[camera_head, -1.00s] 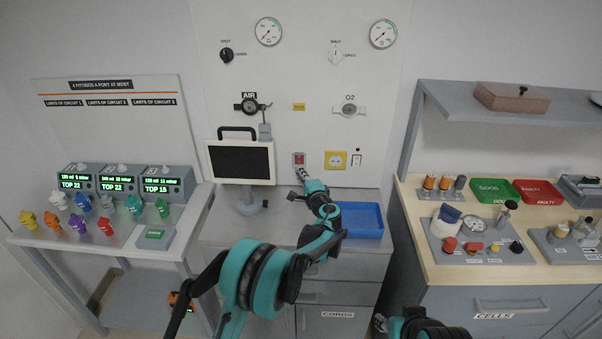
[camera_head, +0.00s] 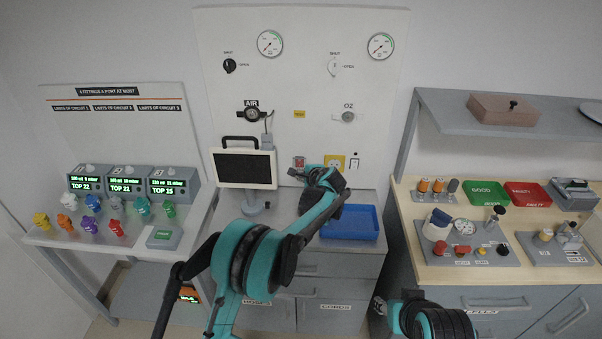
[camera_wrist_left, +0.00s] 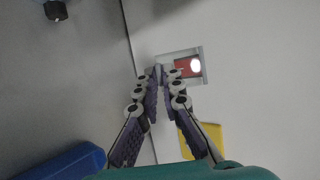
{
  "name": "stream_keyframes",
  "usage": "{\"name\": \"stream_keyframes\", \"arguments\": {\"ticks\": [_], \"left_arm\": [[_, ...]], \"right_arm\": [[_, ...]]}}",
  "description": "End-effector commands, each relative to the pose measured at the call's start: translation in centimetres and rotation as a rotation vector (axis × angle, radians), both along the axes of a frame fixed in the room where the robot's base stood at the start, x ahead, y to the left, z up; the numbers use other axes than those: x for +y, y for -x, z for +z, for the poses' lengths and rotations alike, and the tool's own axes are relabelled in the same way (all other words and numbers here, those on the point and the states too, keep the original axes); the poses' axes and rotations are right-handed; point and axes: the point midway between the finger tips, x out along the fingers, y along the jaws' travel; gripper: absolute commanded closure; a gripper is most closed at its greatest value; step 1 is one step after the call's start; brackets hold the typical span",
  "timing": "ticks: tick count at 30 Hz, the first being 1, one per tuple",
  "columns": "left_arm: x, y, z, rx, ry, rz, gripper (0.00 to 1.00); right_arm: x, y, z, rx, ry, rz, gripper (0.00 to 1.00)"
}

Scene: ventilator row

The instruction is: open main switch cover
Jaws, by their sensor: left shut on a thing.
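The main switch is a small red switch in a grey frame on the wall panel (camera_head: 299,161). It shows closer in the left wrist view (camera_wrist_left: 186,68), with a bright white spot on it. My left gripper (camera_head: 293,173) is just below the switch. In the left wrist view its fingertips (camera_wrist_left: 159,72) are close together at the frame's edge, shut on the grey edge of the switch cover (camera_wrist_left: 157,70). How far the cover stands open cannot be told. My right gripper (camera_head: 380,305) shows only in part at the bottom; its fingers cannot be made out.
A monitor (camera_head: 245,167) stands to the left. A blue tray (camera_head: 350,222) lies on the counter below. A table with colored fittings is at left; a bench with trays at right.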

Motion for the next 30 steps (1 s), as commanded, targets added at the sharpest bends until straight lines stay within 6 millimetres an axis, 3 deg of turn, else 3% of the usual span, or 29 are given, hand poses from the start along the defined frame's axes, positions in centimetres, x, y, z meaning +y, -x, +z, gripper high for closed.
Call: {"name": "stream_keyframes", "arguments": {"ticks": [11,14,15,25,30], "left_arm": [[0.1,0.0,0.0,0.007,0.000,0.002,1.00],[0.1,0.0,0.0,0.007,0.000,0.002,0.75],[0.1,0.0,0.0,0.006,-0.001,0.002,0.72],[-0.1,0.3,0.2,0.005,-0.001,0.001,0.72],[-1.1,2.0,1.5,0.006,0.000,-0.001,0.72]], "right_arm": [[0.0,0.0,0.1,0.000,0.000,0.000,0.60],[0.0,0.0,0.1,0.000,0.000,0.000,0.60],[0.0,0.0,0.1,0.000,0.000,0.000,0.60],[0.0,0.0,0.1,0.000,0.000,0.000,0.60],[0.0,0.0,0.1,0.000,0.000,0.000,0.60]]}}
